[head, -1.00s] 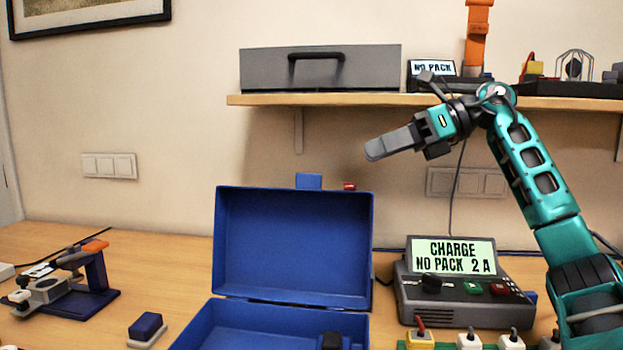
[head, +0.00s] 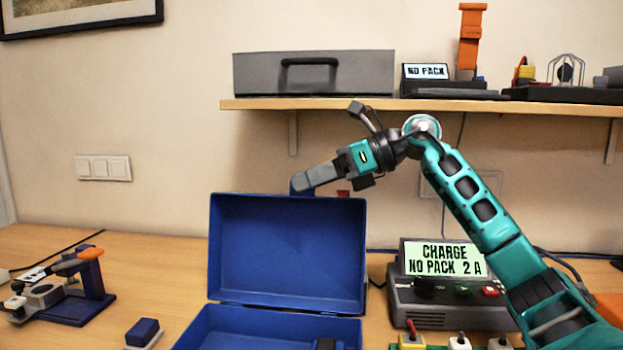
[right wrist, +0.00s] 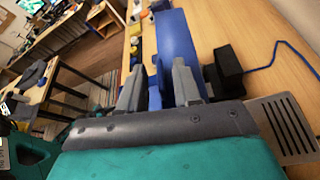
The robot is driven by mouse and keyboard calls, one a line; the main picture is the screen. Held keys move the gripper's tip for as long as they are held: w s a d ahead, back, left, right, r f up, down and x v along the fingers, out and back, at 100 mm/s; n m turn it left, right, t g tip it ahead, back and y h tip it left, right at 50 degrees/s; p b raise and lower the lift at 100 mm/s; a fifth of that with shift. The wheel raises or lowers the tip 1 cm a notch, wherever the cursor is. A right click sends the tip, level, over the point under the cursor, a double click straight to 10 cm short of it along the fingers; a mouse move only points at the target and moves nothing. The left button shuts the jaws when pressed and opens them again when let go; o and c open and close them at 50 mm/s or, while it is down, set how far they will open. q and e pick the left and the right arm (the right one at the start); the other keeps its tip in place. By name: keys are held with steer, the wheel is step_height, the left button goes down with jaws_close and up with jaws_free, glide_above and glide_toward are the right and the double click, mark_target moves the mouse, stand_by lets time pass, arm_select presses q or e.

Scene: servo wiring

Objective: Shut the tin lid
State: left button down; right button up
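The blue tin (head: 262,328) stands on the bench with its lid (head: 287,250) raised upright at the back. My right gripper (head: 298,184) is at the lid's top edge, near its left-right middle, over the small blue tab there. In the right wrist view the two grey fingers (right wrist: 158,88) stand apart. A narrow blue part (right wrist: 155,92) shows between them, and the blue lid (right wrist: 180,45) extends beyond. I cannot tell whether the fingers touch it. My left gripper is not in view.
A charger (head: 445,292) with a lit display stands right of the tin, below my right arm. A shelf (head: 420,106) with a grey case (head: 315,74) is above. A small blue block (head: 143,332) and an orange-handled device (head: 75,275) are at left.

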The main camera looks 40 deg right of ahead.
jaws_close()
stand_by(1.3)
